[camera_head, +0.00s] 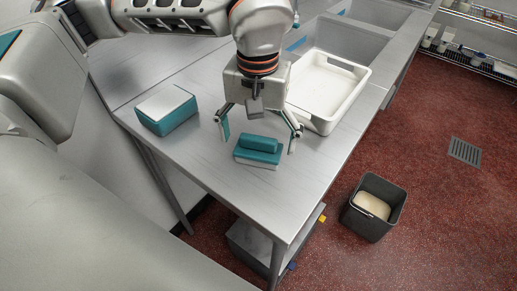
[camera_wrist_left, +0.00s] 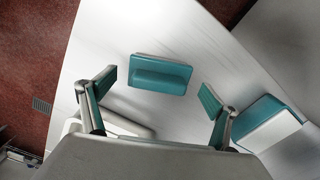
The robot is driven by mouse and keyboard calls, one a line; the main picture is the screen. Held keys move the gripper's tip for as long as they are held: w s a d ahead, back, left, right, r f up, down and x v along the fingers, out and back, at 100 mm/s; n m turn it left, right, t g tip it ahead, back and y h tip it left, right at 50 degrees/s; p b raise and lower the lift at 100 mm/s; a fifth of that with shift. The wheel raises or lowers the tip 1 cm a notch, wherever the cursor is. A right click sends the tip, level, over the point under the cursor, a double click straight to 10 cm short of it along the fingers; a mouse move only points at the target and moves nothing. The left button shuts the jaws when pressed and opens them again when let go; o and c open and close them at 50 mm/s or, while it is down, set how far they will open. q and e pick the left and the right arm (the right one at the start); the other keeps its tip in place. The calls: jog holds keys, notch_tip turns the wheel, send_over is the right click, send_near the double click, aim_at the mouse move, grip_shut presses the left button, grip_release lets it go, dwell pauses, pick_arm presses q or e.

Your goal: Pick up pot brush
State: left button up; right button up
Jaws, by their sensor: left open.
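The pot brush (camera_head: 257,152), which I take to be the teal block with a raised teal grip and a pale underside, lies on the steel table (camera_head: 215,165) near its front edge. It also shows in the left wrist view (camera_wrist_left: 160,77), centred ahead of the fingers. My left gripper (camera_head: 258,138) is open and points down, its fingers apart on the left and right sides of the brush. In the left wrist view the open fingers (camera_wrist_left: 158,88) have nothing between them. They do not appear to touch the brush. My right gripper is not in view.
A teal box with a white top (camera_head: 168,107) stands left of the gripper. A white tub (camera_head: 348,98) stands close on the right, before a sink basin. A dark bin (camera_head: 371,225) with a pale thing inside stands on the red floor. Bare table lies left of the brush.

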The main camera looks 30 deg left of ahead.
aim_at(258, 137)
pick_arm(q)
jog(key=shift+f, duration=0.65)
jog(key=c, duration=1.4)
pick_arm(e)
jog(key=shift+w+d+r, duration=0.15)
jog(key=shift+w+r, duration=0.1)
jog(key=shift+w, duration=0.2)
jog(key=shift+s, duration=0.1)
pick_arm(q)
jog(key=shift+r, duration=0.65)
jog(key=shift+r+p, duration=1.35)
jog(key=shift+r, duration=8.05)
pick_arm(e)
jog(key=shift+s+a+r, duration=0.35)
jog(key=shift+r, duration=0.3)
